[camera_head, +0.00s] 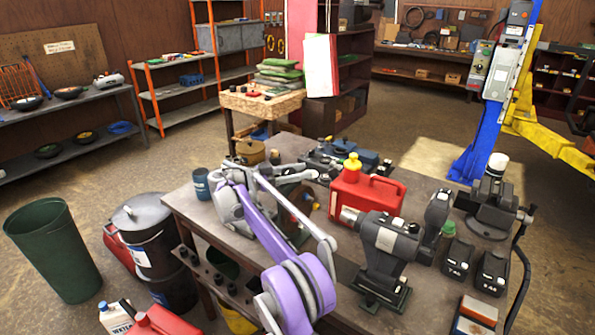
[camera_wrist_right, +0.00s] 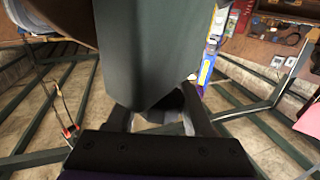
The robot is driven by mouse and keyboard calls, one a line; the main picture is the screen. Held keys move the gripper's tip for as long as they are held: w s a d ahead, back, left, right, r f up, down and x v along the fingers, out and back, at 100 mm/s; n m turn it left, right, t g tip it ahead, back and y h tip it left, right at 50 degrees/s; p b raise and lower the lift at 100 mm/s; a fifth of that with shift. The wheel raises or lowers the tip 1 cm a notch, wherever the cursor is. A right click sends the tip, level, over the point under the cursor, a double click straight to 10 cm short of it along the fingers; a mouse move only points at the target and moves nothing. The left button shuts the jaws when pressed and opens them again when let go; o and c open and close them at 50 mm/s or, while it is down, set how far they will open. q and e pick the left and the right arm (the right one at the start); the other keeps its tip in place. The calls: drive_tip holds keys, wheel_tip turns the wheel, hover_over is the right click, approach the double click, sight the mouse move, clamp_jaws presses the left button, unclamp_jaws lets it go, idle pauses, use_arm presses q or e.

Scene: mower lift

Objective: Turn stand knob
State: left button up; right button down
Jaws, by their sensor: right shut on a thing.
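In the right wrist view my right gripper (camera_wrist_right: 158,122) has its two dark fingers closed around a dark rounded piece, which I take for the stand knob (camera_wrist_right: 172,104). A broad dark green post (camera_wrist_right: 150,50) stands right in front of the gripper and hides much of the knob and part of the fingers. In the head view a purple and grey arm (camera_head: 262,225) reaches over the workbench; its fingertips and the knob cannot be made out there. My left gripper is in neither view.
Dark green bars (camera_wrist_right: 75,90) run on both sides of the gripper in the wrist view. The workbench (camera_head: 190,212) holds a red can (camera_head: 350,205), grey tools (camera_head: 385,250) and black battery packs (camera_head: 458,262). A green bin (camera_head: 52,248) stands at left; open floor lies behind it.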

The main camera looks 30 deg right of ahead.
drive_tip(key=shift+s+m+g+y, duration=0.25)
drive_tip(key=shift+m+g+y, duration=0.35)
drive_tip(key=shift+m+g, duration=0.8)
drive_tip(key=shift+s+a+g, duration=0.1)
drive_tip(key=shift+g, duration=0.4)
drive_tip(key=shift+c, duration=1.5)
unclamp_jaws()
